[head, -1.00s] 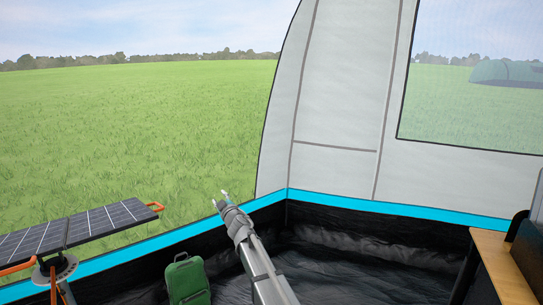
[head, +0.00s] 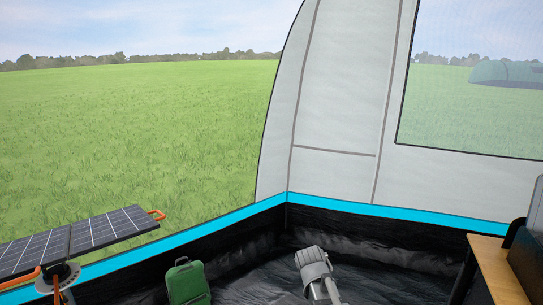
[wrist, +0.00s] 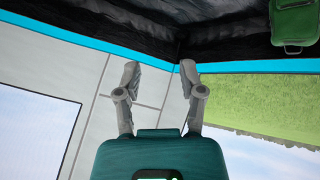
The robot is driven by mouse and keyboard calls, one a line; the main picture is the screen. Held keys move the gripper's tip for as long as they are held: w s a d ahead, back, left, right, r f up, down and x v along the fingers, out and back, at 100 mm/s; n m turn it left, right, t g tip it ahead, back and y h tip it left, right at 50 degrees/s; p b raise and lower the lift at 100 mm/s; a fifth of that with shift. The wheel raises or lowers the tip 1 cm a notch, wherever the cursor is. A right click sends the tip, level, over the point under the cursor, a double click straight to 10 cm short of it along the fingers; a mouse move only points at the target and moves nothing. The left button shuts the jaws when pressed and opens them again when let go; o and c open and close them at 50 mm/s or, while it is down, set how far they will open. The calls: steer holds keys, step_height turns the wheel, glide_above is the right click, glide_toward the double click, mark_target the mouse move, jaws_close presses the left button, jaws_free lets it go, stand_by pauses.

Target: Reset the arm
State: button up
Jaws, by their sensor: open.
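My gripper (wrist: 160,78) shows in the wrist view with its two fingers spread apart and nothing between them. That view is turned upside down, with the tent floor at the top. In the head view my arm is low at the bottom centre, over the black tent floor (head: 250,280). The fingertips cannot be made out there.
A green bag (head: 188,282) stands on the floor left of my arm; it also shows in the wrist view (wrist: 293,22). A solar panel (head: 85,240) is at the left. A wooden table (head: 497,270) is at the right. Tent walls (head: 335,110) rise behind.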

steer(key=s+d+f+m+g+y+p, duration=0.1)
steer(key=s+g, duration=0.5)
steer(key=s, duration=1.2)
steer(key=shift+d+f+g+y, duration=0.3)
steer(key=shift+d+f+y, duration=0.1)
steer(key=shift+d+y, duration=0.35)
steer(key=shift+w, duration=0.1)
